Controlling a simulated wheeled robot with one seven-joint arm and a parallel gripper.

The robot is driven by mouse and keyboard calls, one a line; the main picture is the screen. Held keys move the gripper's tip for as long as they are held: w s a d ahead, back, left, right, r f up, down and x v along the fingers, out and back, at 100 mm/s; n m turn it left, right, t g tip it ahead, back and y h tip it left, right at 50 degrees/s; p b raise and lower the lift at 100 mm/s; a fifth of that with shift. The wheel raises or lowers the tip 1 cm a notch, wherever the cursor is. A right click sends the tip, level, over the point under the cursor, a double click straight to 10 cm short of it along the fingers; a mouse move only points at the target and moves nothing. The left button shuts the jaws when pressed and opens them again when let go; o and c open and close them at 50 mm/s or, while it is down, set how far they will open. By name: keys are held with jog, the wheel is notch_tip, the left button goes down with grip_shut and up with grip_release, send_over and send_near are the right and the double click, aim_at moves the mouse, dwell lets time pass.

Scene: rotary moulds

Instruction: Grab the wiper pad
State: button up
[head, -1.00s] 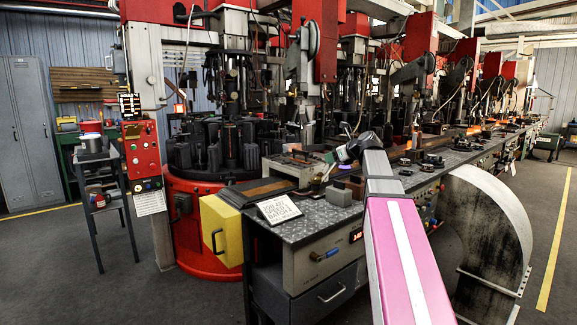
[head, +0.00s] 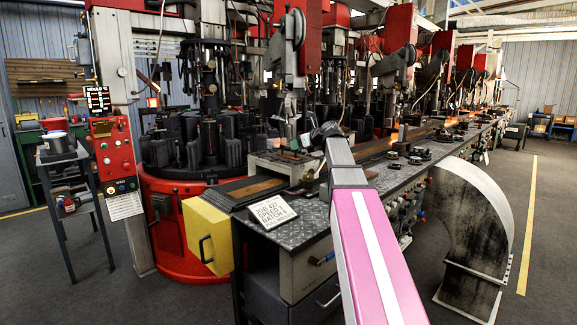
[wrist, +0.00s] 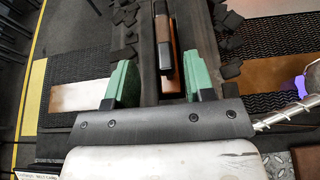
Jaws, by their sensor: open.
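My gripper (wrist: 158,66) is open in the wrist view, with its two green fingers apart. Between and beyond the fingers is a narrow dark and brown bar (wrist: 165,42). I cannot tell whether this is the wiper pad, and no finger clearly touches it. In the head view my pink arm reaches over the bench, and my gripper is small and mostly hidden beyond the arm's end. No wiper pad can be made out for certain in the head view.
Open floor lies on the right.

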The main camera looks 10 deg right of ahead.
jog(key=x, duration=0.5)
jog(key=shift+w+d, duration=0.2)
jog(key=shift+c, duration=0.3)
grip_shut()
